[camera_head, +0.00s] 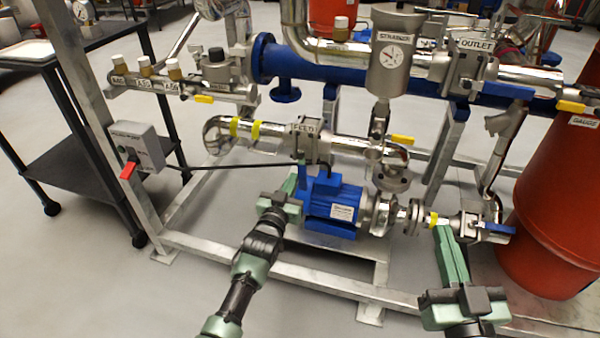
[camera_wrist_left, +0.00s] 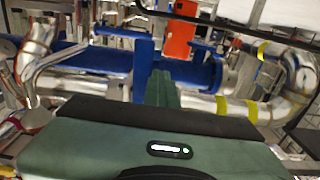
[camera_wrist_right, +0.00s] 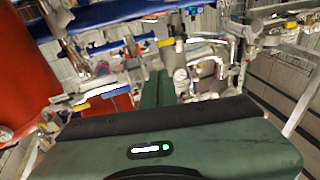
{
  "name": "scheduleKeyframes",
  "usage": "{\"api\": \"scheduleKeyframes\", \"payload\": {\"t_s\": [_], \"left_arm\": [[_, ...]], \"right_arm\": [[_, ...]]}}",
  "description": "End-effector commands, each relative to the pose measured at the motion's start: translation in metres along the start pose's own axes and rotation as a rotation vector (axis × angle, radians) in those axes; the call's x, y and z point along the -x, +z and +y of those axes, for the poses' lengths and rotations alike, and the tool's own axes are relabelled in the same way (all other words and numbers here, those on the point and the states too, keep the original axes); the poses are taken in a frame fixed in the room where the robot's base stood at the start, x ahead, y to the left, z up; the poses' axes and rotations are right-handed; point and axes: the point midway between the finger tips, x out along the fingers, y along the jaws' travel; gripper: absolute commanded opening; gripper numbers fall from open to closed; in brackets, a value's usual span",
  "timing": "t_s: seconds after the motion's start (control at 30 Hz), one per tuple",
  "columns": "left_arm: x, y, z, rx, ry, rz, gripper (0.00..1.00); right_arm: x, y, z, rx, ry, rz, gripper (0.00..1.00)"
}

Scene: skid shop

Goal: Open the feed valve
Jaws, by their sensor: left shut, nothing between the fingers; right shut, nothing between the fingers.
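The feed valve (camera_head: 318,148) is a grey valve body on the silver pipe above the blue pump motor, under a plate reading FEED (camera_head: 305,127). I cannot make out its handle; that may be hidden. My left gripper (camera_head: 302,172) is shut and empty, its fingers pointing up just below the valve, left of the motor. Whether it touches the valve is not clear. Its fingers show in the left wrist view (camera_wrist_left: 160,80), with the yellow-banded pipe (camera_wrist_left: 236,108) to their right. My right gripper (camera_head: 440,232) is shut and empty beside the yellow-banded lower pipe; its fingers show in the right wrist view (camera_wrist_right: 158,80).
A blue-handled valve (camera_head: 490,228) is right of my right gripper. The blue motor (camera_head: 335,200) stands between my grippers. A red drum (camera_head: 555,215) is at the right. A control box (camera_head: 138,148) with a red lever is at the left. A frame rail (camera_head: 310,278) runs in front.

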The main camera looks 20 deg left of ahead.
Motion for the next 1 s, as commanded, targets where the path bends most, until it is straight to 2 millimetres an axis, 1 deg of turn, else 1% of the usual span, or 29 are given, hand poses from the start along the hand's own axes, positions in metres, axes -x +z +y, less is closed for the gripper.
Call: {"api": "scheduleKeyframes", "payload": {"t_s": [0.03,0.3,0.6,0.7,0.83,1.0], "left_arm": [[0.000,0.000,0.006,0.003,0.003,0.001,0.00],[0.000,0.002,0.025,0.003,0.002,0.001,0.00],[0.000,0.002,0.026,0.000,0.001,0.000,0.00],[0.000,0.000,0.029,0.001,0.001,0.000,0.00],[0.000,-0.003,0.041,0.003,0.002,0.000,0.00],[0.000,-0.005,0.051,0.001,0.002,0.000,0.00]], "right_arm": [[0.000,-0.001,0.000,0.000,0.000,0.003,0.00],[0.000,-0.005,0.000,-0.002,0.001,0.026,0.00],[0.000,-0.006,0.000,-0.002,0.001,0.027,0.00],[0.000,-0.005,0.000,-0.002,0.001,0.021,0.00],[0.000,0.007,0.001,0.000,0.002,-0.045,0.00],[0.002,0.017,0.002,0.001,0.006,-0.095,0.00]]}}
